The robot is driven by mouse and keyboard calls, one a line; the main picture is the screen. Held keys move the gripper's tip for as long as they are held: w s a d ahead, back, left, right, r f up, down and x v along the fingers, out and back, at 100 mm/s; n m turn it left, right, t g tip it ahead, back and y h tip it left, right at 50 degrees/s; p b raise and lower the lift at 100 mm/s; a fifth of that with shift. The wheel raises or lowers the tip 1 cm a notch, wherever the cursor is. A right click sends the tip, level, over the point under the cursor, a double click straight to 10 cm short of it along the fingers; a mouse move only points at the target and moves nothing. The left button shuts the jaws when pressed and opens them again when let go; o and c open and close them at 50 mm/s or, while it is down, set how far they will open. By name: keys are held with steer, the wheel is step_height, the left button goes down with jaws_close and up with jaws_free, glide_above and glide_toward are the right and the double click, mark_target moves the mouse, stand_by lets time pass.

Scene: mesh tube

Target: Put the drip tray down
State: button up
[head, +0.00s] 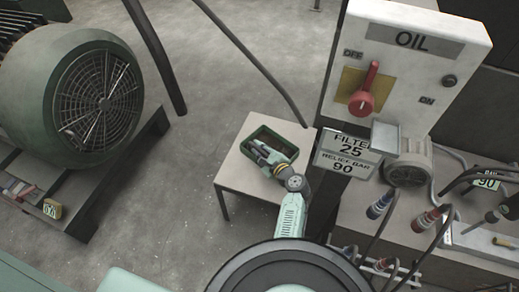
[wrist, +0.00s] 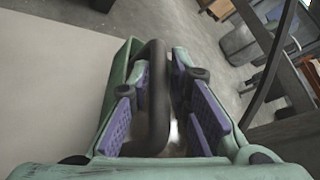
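The drip tray (head: 276,137) is a green rectangular box with a dark inside. It is at the top of a small pale table (head: 233,172) in the head view; whether it fully rests there I cannot tell. My gripper (head: 262,155) is at the tray's near-left side. In the wrist view my gripper (wrist: 161,75) has its purple pads close on both sides of a dark curved bar (wrist: 158,105), which looks like the tray's handle. Part of the green tray (wrist: 117,75) shows behind the left finger. The fingers hide the rest.
A large green motor (head: 75,85) stands on a dark base at the left. A white OIL panel (head: 415,60) with a red switch rises close to the right of the table. Hoses and fittings lie at the lower right. The floor left of the table is clear.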

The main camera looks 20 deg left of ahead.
steer(key=shift+o, duration=1.3)
steer(key=shift+r, duration=0.2)
steer(key=shift+s+d, duration=0.25)
steer(key=v, duration=1.1)
steer(key=shift+b, duration=0.45)
steer(key=shift+d, duration=0.15)
